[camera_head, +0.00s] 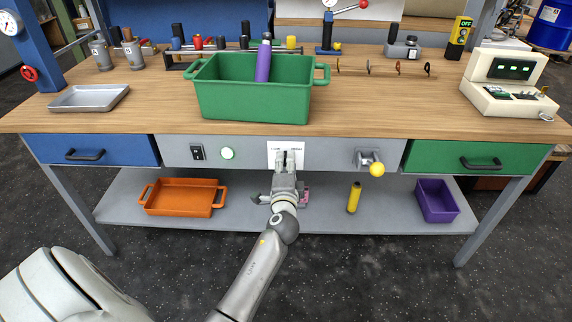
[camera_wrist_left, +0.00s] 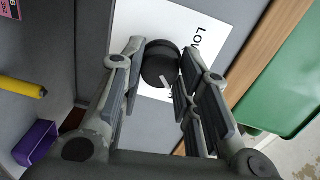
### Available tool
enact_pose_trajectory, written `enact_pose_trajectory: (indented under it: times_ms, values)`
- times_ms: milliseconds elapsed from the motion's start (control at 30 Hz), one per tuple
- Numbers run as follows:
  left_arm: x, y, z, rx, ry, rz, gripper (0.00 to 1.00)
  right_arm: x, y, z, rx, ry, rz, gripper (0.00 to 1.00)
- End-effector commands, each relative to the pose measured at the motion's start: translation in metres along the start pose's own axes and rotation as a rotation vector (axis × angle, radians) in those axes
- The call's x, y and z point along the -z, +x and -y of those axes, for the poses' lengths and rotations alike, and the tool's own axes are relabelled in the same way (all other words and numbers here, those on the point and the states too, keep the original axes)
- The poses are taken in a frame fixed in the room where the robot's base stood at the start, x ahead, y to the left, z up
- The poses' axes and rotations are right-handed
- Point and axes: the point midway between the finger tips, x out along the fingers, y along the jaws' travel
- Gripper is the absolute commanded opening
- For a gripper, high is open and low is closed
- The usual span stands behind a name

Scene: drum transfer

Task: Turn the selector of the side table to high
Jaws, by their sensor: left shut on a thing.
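The selector is a black round knob (camera_wrist_left: 158,64) on a white plate (camera_head: 271,148) in the middle of the table's grey front panel. The plate reads LOW on its left and has a second word on its right, partly hidden, which looks like HIGH. My left gripper (camera_head: 288,162) reaches the panel from below, and its fingers are shut on the knob, one on each side. In the left wrist view a small white mark shows on the knob, but I cannot tell for sure which word it points at. My right gripper is not in view.
A green crate (camera_head: 250,101) with a purple bottle (camera_head: 263,62) stands above. The shelf below holds an orange tray (camera_head: 181,197), a yellow cylinder (camera_head: 354,198) and a purple bin (camera_head: 437,201).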

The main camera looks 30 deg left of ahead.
Motion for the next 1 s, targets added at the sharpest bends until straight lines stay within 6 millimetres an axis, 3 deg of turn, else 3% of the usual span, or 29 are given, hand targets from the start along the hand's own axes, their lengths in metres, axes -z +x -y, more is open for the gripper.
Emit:
enact_pose_trajectory:
  times_ms: [67,100,233,667,1000]
  values:
    - [0.001,0.000,0.001,0.002,0.001,-0.003,0.06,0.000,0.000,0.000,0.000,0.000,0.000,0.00]
    - [0.001,0.000,0.001,0.002,0.001,-0.003,0.34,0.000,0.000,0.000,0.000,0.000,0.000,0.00]
    - [0.001,0.000,0.001,0.002,0.000,-0.002,0.51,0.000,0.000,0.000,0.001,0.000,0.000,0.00]
    - [0.000,-0.006,-0.001,-0.001,-0.001,-0.001,0.52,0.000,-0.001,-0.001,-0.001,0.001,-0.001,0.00]
    - [0.000,-0.066,-0.001,-0.003,-0.002,0.000,0.52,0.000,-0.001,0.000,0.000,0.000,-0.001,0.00]
